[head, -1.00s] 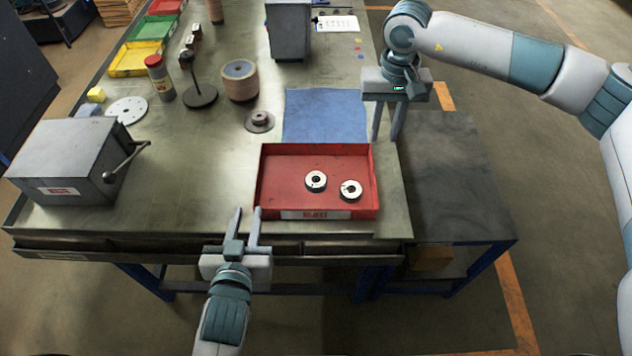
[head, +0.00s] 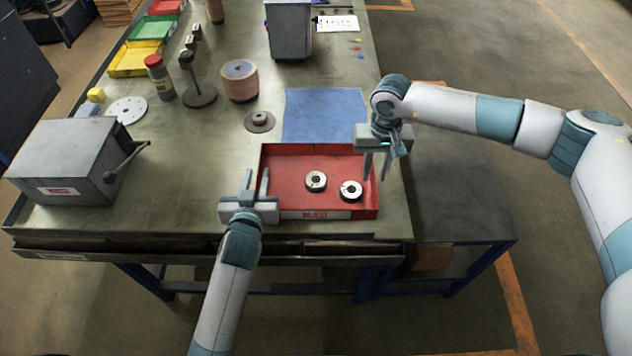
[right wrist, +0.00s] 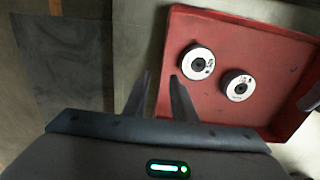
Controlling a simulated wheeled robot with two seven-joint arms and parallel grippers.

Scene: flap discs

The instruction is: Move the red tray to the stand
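The red tray (head: 318,165) lies on the bench near its front right corner and holds two pale flap discs (head: 316,181), (head: 351,190). My left gripper (head: 256,172) is open at the tray's left wall, its fingers appearing on either side of it. My right gripper (head: 376,179) is open at the right wall; in the right wrist view its fingers (right wrist: 161,76) straddle the tray's edge with gaps showing. The likely stand is a low table with a dark grey top (head: 455,195), right of the bench and lower.
A blue cloth (head: 325,112) lies behind the tray. A grey box with a lever (head: 68,160) stands at the bench's left. A spool (head: 240,80), a dark post on a round base (head: 200,94) and a small disc part (head: 260,121) stand left of the cloth.

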